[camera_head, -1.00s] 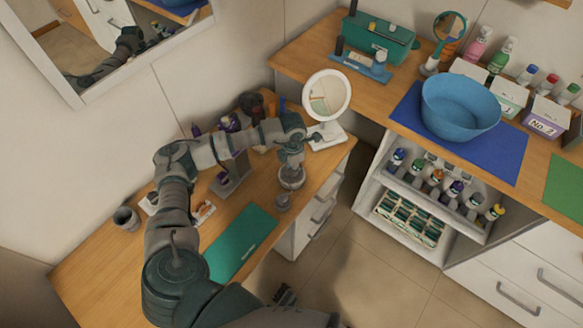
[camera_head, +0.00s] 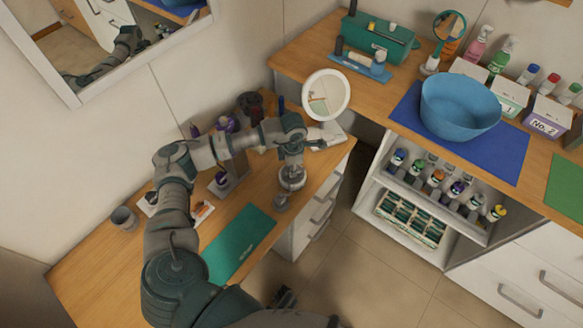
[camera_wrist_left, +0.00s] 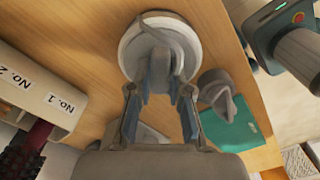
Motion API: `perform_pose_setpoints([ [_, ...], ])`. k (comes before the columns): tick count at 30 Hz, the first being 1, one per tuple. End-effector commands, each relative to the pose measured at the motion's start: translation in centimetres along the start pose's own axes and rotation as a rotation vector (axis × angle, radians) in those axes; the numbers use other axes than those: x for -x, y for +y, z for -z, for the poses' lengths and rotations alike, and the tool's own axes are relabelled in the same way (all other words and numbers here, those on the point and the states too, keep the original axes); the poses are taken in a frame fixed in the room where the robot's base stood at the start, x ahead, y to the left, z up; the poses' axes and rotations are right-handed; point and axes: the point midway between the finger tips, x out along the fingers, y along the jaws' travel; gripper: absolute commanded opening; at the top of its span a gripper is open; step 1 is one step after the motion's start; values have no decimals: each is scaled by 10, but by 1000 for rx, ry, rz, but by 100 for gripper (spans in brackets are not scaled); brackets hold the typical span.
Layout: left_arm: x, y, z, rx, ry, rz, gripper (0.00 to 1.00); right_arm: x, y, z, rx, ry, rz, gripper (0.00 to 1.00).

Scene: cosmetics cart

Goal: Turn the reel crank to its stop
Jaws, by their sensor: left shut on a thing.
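The reel (camera_wrist_left: 187,35) is a round, pale grey and white thing on the wooden desk. It shows in the left wrist view and, partly covered by my gripper, in the head view (camera_head: 292,181). A grey upright piece, apparently its crank (camera_wrist_left: 158,66), stands up between my left gripper's fingers. My left gripper (camera_wrist_left: 160,105) is shut on this crank, with one finger on each side; the head view shows the gripper (camera_head: 291,167) pointing down over the reel. The exact contact and the stop cannot be made out. My right gripper is not clearly visible.
A grey cup-like piece (camera_wrist_left: 217,88) stands close beside the reel. A green mat (camera_head: 240,243) lies in front. A round white mirror (camera_head: 326,95) stands behind, to the right. Bottle holders stand left of the reel. Open floor separates the desk from the cart.

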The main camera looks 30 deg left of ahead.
Motion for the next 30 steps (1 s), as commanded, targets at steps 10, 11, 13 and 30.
perform_pose_setpoints([
  [10,1,2,1,2,-5,0,0,0,3,1,0,1,-4,0],
  [11,1,2,1,2,-5,0,0,0,3,1,0,1,-4,0],
  [13,1,2,1,2,-5,0,0,0,3,1,0,1,-4,0],
  [30,0,2,1,1,-2,1,44,0,3,-2,1,-5,-5,0],
])
